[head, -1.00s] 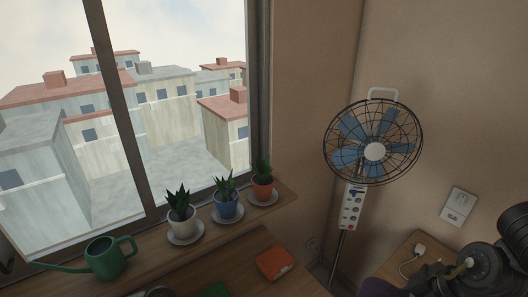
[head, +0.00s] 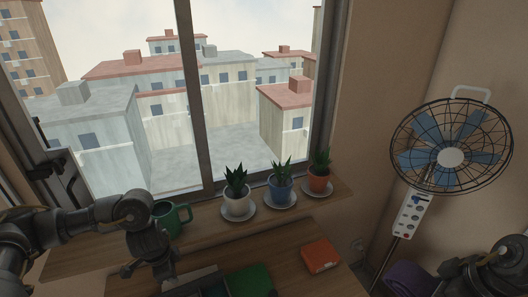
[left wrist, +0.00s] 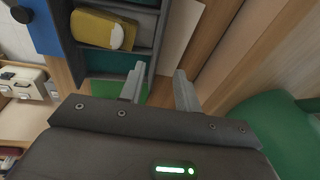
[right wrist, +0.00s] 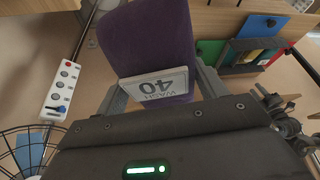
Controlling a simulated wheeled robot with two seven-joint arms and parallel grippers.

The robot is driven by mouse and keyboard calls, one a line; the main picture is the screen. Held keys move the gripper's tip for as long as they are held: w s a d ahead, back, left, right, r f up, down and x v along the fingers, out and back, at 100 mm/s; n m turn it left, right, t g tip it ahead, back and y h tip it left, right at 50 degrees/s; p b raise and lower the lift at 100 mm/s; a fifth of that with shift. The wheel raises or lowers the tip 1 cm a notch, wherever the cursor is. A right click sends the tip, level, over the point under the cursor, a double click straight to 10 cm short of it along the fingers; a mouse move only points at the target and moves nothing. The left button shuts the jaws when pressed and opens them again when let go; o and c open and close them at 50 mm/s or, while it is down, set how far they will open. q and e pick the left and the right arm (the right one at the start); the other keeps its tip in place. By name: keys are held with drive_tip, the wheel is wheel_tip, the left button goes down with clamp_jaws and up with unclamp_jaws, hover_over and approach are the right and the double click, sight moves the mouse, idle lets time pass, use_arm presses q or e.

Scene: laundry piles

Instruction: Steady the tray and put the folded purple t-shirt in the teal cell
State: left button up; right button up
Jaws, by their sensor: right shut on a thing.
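The folded purple t-shirt (right wrist: 150,35) has a white label reading "WASH 40". My right gripper (right wrist: 160,92) is shut on it, and the shirt also shows at the lower right of the head view (head: 408,280). The tray (left wrist: 158,35) is dark and divided into cells; one holds a folded yellow cloth (left wrist: 103,30). The teal cell (left wrist: 105,62) is beside that one and looks empty. My left gripper (left wrist: 160,84) is open, its fingers apart near the tray's wall; I cannot tell whether they touch it. In the head view the left gripper (head: 152,272) is above the tray's partly cut-off edge.
A green panel (head: 250,281) and an orange box (head: 320,256) lie on the desk. Potted plants (head: 281,187) and a green watering can (head: 175,218) stand on the sill; my left arm partly hides the can. A fan (head: 450,157) stands at the right.

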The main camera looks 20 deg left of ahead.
sight(183, 286)
use_arm(q)
drive_tip(key=f+b, duration=0.1)
drive_tip(key=f, duration=0.2)
drive_tip(key=w+f+b, duration=0.1)
drive_tip(key=f, duration=0.2)
drive_tip(key=f+b, duration=0.1)
drive_tip(key=f, duration=0.2)
drive_tip(key=shift+w+a+f, duration=0.1)
drive_tip(key=shift+w+f, duration=0.2)
drive_tip(key=shift+f, duration=0.1)
use_arm(e)
wheel_tip(183, 286, down, 4)
drive_tip(key=shift+r, duration=0.15)
use_arm(q)
drive_tip(key=shift+w+f+b, duration=0.1)
drive_tip(key=shift+f+b, duration=0.2)
drive_tip(key=shift+f, duration=0.5)
clamp_jaws()
